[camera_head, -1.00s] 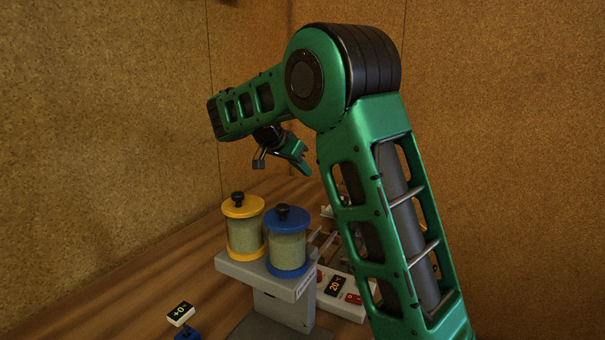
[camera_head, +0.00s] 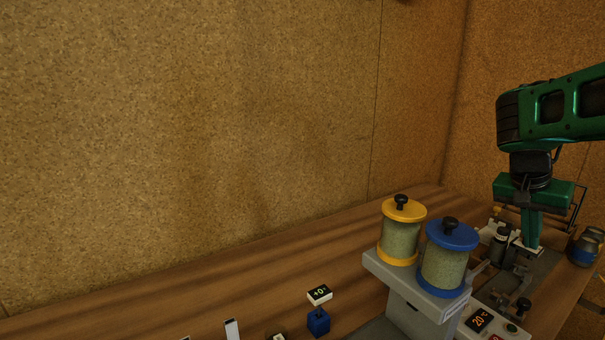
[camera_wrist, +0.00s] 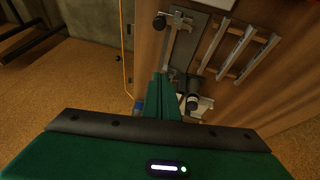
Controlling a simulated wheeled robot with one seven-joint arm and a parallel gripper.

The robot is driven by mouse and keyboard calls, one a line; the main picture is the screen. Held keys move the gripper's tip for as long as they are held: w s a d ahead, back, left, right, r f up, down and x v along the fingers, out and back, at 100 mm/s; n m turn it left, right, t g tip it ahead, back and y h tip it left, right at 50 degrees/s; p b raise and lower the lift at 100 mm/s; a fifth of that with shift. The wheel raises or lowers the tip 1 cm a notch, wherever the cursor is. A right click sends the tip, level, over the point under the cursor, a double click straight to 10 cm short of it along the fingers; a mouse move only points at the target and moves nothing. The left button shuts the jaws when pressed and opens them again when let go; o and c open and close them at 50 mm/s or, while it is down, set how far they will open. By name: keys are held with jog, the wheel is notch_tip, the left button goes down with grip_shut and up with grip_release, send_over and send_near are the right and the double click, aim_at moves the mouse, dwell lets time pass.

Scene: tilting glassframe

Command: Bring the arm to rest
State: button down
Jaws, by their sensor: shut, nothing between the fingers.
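My gripper (camera_head: 532,238) is at the right of the head view, pointing down at the end of the green arm. Its fingers are together and empty. They are just above or beside a device with black knobs on the bench; I cannot tell if they touch it. In the wrist view my gripper (camera_wrist: 162,82) shows as two green fingers side by side, with the device's black cylinder (camera_wrist: 192,101) close to their right. The rest of my arm is cut off at the right edge of the head view.
A yellow-lidded jar (camera_head: 400,240) and a blue-lidded jar (camera_head: 443,270) stand on a grey stand (camera_head: 408,290), left of my gripper. A display reading 20 (camera_head: 480,320) is in front. A blue jar (camera_head: 585,247) stands at the far right. The wooden bench (camera_head: 230,285) is clear at left.

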jog(key=s+a+f+n+y, duration=0.2)
jog(key=s+a+f, duration=0.2)
jog(key=s, duration=0.8)
jog(key=s+a+f+n+g+y, duration=0.1)
jog(key=s+a+f, duration=0.3)
jog(key=s, duration=0.8)
jog(key=shift+s+a+f+n+y, duration=0.35)
jog(key=shift+a+n+y, duration=0.15)
jog(key=shift+n+y, duration=0.35)
